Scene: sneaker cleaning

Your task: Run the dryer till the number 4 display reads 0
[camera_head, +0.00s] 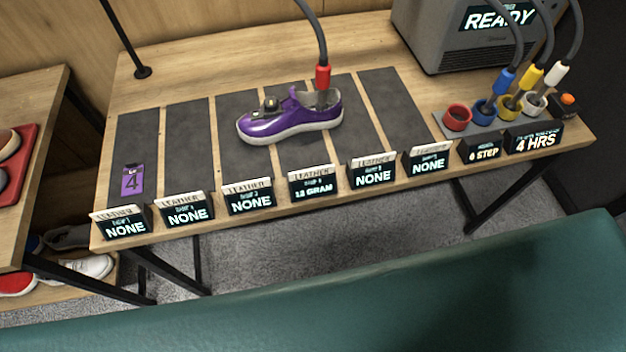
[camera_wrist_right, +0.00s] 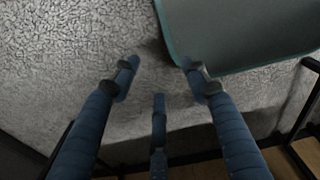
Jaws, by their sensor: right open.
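A purple sneaker (camera_head: 290,115) with a white sole lies across the dark mats in the middle of the wooden table. A red nozzle (camera_head: 323,78) on a grey hose points down into its opening. The fourth display from the left (camera_head: 313,184) has a "LEATHER" label on top and appears to read "12 GRAM". The grey dryer box (camera_head: 460,45) at the back right has a screen (camera_head: 497,16) reading "READY". My right gripper (camera_wrist_right: 160,82) is open and empty above the grey carpet in the right wrist view. My left gripper is not in view.
The other leather displays read "NONE". Blue (camera_head: 505,80), yellow (camera_head: 529,76) and white (camera_head: 557,74) nozzles stand by coloured cups, near an orange button (camera_head: 568,99). A purple "4" card (camera_head: 132,181) lies at left. A green surface (camera_head: 400,300) fills the foreground.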

